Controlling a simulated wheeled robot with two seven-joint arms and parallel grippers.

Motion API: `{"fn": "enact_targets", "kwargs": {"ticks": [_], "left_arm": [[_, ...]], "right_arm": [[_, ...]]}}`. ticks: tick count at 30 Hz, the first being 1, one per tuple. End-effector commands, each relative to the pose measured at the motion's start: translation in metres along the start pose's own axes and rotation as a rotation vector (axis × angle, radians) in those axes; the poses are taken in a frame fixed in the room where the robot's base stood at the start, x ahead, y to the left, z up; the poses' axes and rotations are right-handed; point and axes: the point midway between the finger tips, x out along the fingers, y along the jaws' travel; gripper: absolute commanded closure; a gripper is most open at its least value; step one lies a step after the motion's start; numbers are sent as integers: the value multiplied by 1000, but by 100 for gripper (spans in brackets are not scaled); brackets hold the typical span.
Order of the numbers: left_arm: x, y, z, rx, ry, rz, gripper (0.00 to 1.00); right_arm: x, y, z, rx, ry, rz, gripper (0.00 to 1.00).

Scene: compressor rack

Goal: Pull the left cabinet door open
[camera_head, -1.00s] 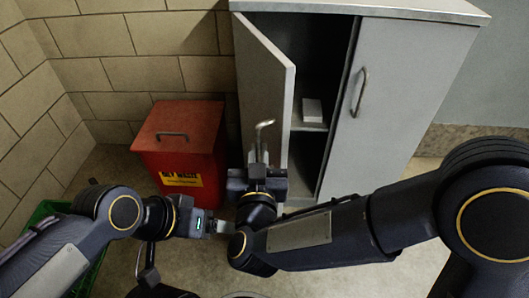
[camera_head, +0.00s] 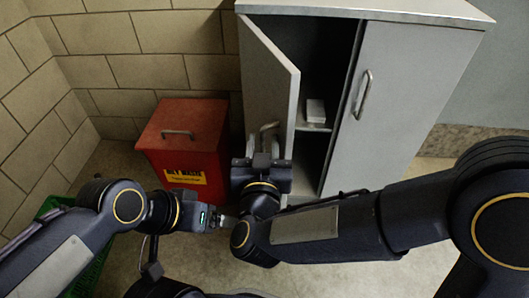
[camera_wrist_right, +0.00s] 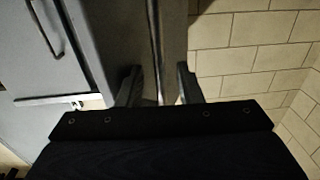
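The left cabinet door (camera_head: 268,85) is grey and stands partly open, swung out towards me. Its bent metal handle (camera_head: 268,128) is on its outer face, just beyond my right gripper (camera_head: 262,158). In the right wrist view, the two fingers of my right gripper (camera_wrist_right: 158,88) are apart. A thin upright edge or bar lies between them, and I cannot tell whether they touch it. My left gripper (camera_head: 226,221) is low in the head view, beside my right wrist and away from the door. Its fingertips are unclear.
The closed right cabinet door (camera_head: 400,110) has its own handle (camera_head: 363,94). A small white box (camera_head: 316,110) sits on a shelf inside. A red bin (camera_head: 184,150) stands left of the open door, near the block wall (camera_head: 170,72). A green crate (camera_head: 88,268) is at lower left.

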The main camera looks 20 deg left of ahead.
Motion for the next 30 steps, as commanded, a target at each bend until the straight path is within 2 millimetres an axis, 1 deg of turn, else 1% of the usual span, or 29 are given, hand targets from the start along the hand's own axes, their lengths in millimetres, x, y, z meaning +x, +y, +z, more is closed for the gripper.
{"fn": "enact_targets", "kwargs": {"ticks": [1,9,10,15,18,21,25,30], "left_arm": [[-10,5,-5,0,1,0,21],[-33,15,-17,0,0,0,21],[-35,16,-18,0,0,0,21],[-44,20,-22,0,0,0,21],[-49,22,-25,0,0,0,21],[-52,24,-26,0,0,0,21],[-54,25,-27,0,0,0,21],[-54,25,-27,0,0,0,21]], "right_arm": [[-6,0,-18,1,4,-2,68],[-50,2,-70,2,4,-3,68],[-56,2,-74,1,4,-4,68],[-94,4,-87,0,3,-6,68],[-113,5,-94,0,2,-5,68],[-126,6,-100,1,2,-4,68],[-136,7,-103,1,1,-1,68],[-140,8,-103,1,1,0,68]]}}
